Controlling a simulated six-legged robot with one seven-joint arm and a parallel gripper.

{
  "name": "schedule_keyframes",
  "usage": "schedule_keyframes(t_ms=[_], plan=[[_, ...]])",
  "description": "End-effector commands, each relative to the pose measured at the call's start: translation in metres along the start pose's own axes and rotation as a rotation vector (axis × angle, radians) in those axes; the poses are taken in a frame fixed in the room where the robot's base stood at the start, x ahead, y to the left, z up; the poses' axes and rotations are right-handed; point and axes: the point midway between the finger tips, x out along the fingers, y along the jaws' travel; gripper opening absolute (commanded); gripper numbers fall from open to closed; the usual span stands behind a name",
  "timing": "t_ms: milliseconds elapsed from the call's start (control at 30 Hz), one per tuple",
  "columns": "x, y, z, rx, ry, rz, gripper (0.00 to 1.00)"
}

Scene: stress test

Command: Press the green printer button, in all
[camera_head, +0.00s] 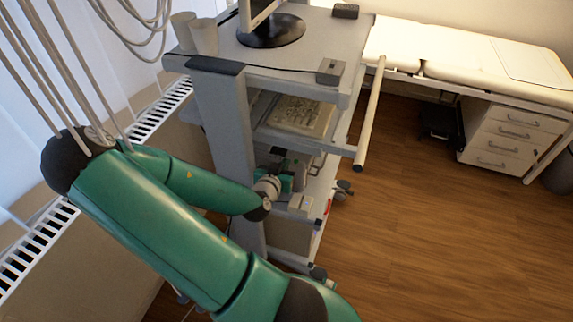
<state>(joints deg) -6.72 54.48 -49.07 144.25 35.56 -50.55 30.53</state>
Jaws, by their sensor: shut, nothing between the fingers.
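My green arm reaches down to the cart's lower shelf area, and my gripper (297,171) is at its end, inside the cart below the middle shelf. The gripper is small and partly lost among the pale shapes there; it is shut with nothing held. A pale, boxy device (303,203) sits just below and beside the gripper; I cannot tell for certain that it is the printer. I cannot make out a green button, nor whether the gripper touches anything.
A radiator grille (32,250) lies left. Wooden floor (420,230) is open at right, before white drawers (513,135).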

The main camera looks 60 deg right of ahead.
Motion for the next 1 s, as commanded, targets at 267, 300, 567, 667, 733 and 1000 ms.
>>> schedule_keyframes(t_ms=[267, 300, 567, 667, 733, 1000], plan=[[0.058, 0.002, -0.001, 0.000, 0.001, 0.004, 0.00], [0.066, 0.002, -0.001, -0.001, 0.001, 0.004, 0.00], [0.090, 0.002, 0.022, -0.002, -0.001, 0.002, 0.00], [0.092, 0.001, 0.032, -0.002, -0.002, 0.002, 0.00], [0.093, 0.001, 0.035, -0.001, -0.001, 0.002, 0.00], [0.093, 0.001, 0.038, 0.001, 0.000, 0.002, 0.00]])
